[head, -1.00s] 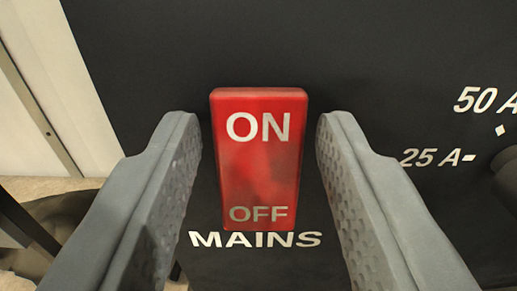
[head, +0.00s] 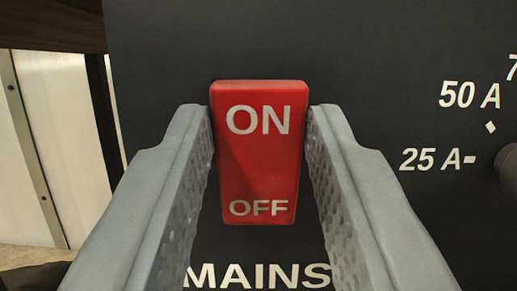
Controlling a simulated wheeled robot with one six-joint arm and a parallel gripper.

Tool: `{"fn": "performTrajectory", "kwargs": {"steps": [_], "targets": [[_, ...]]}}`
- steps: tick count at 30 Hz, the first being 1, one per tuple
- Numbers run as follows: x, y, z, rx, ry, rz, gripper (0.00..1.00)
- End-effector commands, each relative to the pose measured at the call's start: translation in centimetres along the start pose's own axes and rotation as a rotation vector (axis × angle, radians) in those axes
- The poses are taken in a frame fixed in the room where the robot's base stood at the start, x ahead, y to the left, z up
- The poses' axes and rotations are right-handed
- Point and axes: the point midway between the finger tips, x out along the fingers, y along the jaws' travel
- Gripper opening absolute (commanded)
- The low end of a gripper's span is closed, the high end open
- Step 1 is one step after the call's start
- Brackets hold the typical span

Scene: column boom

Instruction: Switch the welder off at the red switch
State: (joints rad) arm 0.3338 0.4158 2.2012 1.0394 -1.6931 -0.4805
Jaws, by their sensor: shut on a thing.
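The red switch (head: 258,165) is a tall rocker on the welder's dark front panel (head: 400,60), marked ON at the top and OFF at the bottom. The word MAINS (head: 258,276) is printed below it. My gripper (head: 259,115) has one grey finger on each side of the switch. The fingertips are close against its left and right edges near the ON end, and the jaws are shut on it. The inner faces of the fingers are dimpled.
A dial (head: 508,167) with current marks, 25 A and 50 A, sits at the right edge, partly out of view. A pale panel (head: 60,140) with a metal strip stands at the left beyond the welder. The dark panel around the switch is flat and clear.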

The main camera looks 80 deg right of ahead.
Motion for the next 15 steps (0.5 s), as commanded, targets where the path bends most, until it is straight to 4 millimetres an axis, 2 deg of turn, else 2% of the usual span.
{"fn": "performTrajectory", "kwargs": {"steps": [7, 8, 10, 15], "targets": [[-0.04, -0.02, 0.02, 0.0, -0.001, -0.001, 0.08], [-0.03, -0.02, 0.02, 0.0, -0.001, -0.001, 0.37], [-0.03, -0.01, 0.02, 0.0, -0.001, -0.001, 0.5], [-0.02, -0.01, 0.02, 0.0, -0.001, 0.0, 0.53]]}}
